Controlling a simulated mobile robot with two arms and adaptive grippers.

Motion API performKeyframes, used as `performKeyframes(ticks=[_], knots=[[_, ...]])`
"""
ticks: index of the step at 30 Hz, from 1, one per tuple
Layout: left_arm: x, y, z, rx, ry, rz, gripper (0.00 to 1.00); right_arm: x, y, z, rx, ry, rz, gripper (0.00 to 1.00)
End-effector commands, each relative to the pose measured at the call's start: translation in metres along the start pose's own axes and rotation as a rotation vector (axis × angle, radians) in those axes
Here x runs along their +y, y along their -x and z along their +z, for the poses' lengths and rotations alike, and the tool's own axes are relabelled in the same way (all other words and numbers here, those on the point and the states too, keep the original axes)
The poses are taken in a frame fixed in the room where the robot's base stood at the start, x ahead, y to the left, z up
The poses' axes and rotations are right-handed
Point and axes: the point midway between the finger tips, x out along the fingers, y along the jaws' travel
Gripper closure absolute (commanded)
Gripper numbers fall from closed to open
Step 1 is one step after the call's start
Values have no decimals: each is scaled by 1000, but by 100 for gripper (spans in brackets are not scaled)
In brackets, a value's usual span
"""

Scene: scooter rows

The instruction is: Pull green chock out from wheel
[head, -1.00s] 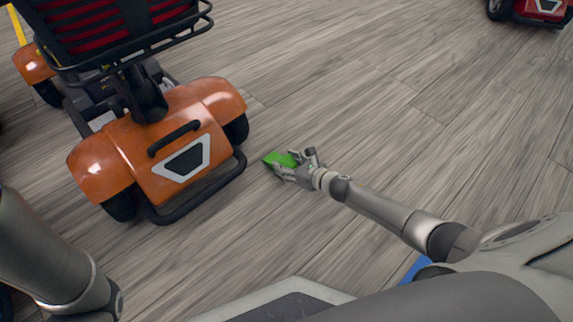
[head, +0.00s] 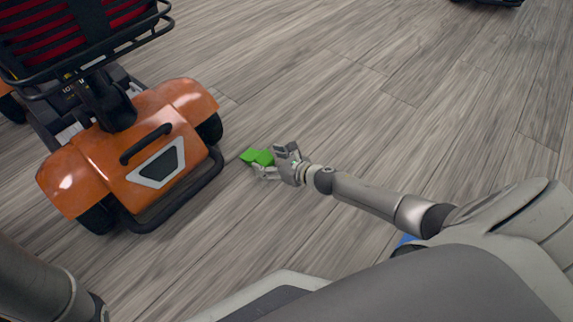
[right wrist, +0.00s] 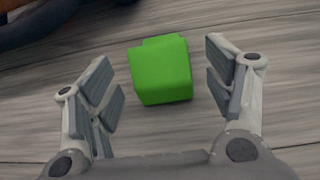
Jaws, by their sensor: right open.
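The green chock (head: 258,157) lies on the wood floor to the right of the orange scooter (head: 140,165), apart from its rear wheel (head: 210,129). In the right wrist view the chock (right wrist: 161,70) sits between and just beyond the fingers. My right gripper (head: 275,163) is open beside it, and it also shows open in the right wrist view (right wrist: 163,92), with a gap on both sides of the chock. My left arm (head: 45,280) shows at the lower left, but its gripper is out of view.
The scooter's black rear bumper (head: 190,198) lies between its body and the chock. Another scooter's dark edge (head: 495,3) shows at the top right. The floor right of and beyond the chock is clear.

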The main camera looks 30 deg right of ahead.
Motion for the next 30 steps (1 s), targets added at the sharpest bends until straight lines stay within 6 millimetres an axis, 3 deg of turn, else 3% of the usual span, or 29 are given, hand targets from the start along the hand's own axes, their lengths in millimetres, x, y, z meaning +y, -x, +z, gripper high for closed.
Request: performKeyframes(ticks=[9, 15, 30], knots=[[0, 0, 0, 2, 0, 2, 60, 0, 60, -2, 3, 0, 1, 25], [0, 0, -1, 2, 0, 2, 60, 0, 86, -1, 2, 0, -1, 25], [0, 0, -1, 2, 0, 2, 60, 0, 97, 0, 0, 0, -1, 25]])
